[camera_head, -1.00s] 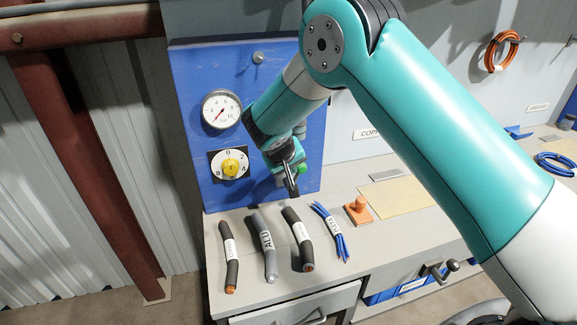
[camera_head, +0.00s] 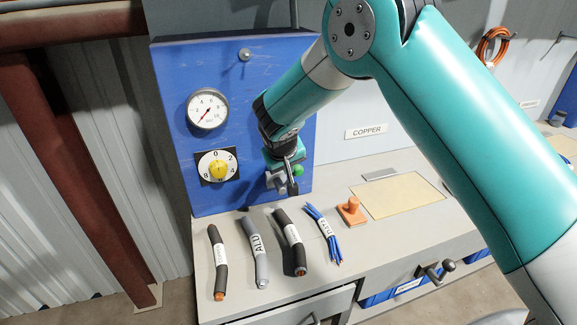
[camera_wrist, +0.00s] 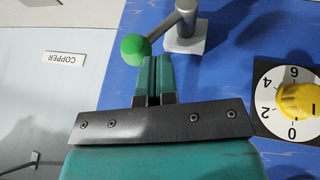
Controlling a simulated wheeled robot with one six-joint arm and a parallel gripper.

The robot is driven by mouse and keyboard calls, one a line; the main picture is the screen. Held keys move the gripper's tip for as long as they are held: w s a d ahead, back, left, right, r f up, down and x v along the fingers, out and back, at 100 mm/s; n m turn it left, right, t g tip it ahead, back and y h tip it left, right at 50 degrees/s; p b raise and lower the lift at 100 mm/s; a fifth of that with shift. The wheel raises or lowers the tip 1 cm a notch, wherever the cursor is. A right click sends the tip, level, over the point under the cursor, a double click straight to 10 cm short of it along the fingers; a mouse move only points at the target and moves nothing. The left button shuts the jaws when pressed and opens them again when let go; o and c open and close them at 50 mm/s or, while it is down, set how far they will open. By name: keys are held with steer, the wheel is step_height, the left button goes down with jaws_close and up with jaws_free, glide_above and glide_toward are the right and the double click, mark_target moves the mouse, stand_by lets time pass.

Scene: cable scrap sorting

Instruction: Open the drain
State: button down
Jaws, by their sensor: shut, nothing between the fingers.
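A grey lever (camera_wrist: 168,29) with a green ball knob (camera_wrist: 135,46) is mounted on the blue panel by a grey block (camera_wrist: 187,37). The green knob also shows in the head view (camera_head: 298,171), partly behind my gripper. My gripper (camera_wrist: 152,64) is shut and empty, its teal fingers together. In the wrist view the fingertips appear just beside the green knob, below the lever. I cannot tell whether they touch it. No drain label is legible.
The panel (camera_head: 170,110) carries a pressure gauge (camera_head: 206,109) and a yellow numbered dial (camera_head: 219,170). Several labelled cable pieces, including a blue bundle (camera_head: 323,233), lie on the bench below. An orange handled block (camera_head: 352,211) and a beige mat (camera_head: 397,198) are to the right.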

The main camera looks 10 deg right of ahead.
steer(key=a+b+v, duration=0.1)
steer(key=v, duration=1.1)
steer(key=shift+b, duration=0.4)
steer(key=s+d+r+n+g+y, duration=0.1)
steer(key=s+r+n+g+y, duration=0.1)
steer(key=s, duration=1.4)
steer(key=s+d+r+n+g+y, duration=0.1)
steer(key=s+r+n+g+y, duration=0.2)
steer(key=s, duration=1.4)
steer(key=shift+s+d+r+n+y, duration=0.2)
steer(key=shift+r+n+y, duration=0.15)
steer(key=shift+y, duration=0.55)
